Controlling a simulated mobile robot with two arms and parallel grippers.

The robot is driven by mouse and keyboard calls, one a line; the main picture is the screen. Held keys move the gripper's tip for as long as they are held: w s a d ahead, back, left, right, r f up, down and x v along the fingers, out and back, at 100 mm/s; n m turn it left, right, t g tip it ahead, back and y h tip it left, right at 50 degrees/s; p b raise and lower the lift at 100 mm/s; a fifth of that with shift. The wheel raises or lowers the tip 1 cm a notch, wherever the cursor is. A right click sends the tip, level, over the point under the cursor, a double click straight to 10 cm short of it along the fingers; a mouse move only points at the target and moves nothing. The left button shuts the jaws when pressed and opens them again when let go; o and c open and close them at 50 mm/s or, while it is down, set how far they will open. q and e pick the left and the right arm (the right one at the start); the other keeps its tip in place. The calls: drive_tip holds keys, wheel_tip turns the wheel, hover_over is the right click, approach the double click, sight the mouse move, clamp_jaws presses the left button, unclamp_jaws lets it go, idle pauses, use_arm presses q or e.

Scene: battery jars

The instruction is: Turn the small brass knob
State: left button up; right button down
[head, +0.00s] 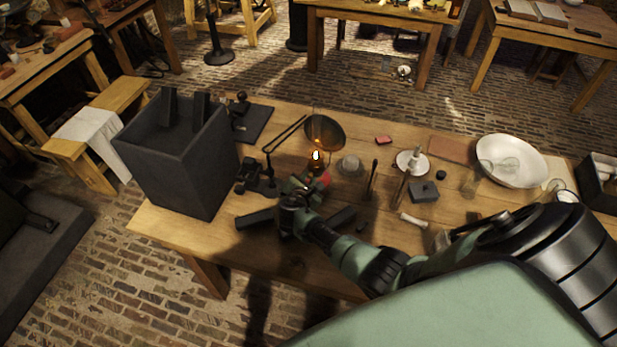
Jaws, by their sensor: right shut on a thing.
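A small lamp (316,161) with a glowing bulb stands on the wooden table, below a dark round reflector (325,131). My right gripper (309,184) is at the base of this lamp, its arm reaching in from the lower right. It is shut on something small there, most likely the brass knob. The knob itself cannot be made out, as the gripper covers that spot. A red thing (325,178) shows just beside the fingers. My left gripper is not in view.
A tall dark open box (182,160) stands at the table's left end. A dark jointed stand (262,178) is close left of the gripper. To the right are a thin upright rod (372,178), a candle-like piece on a white dish (412,161), a dark block (424,192) and a white bowl (512,160).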

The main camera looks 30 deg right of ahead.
idle(0.5)
drive_tip(key=c, duration=1.6)
unclamp_jaws()
drive_tip(key=shift+v, duration=3.85)
drive_tip(key=shift+s, duration=0.1)
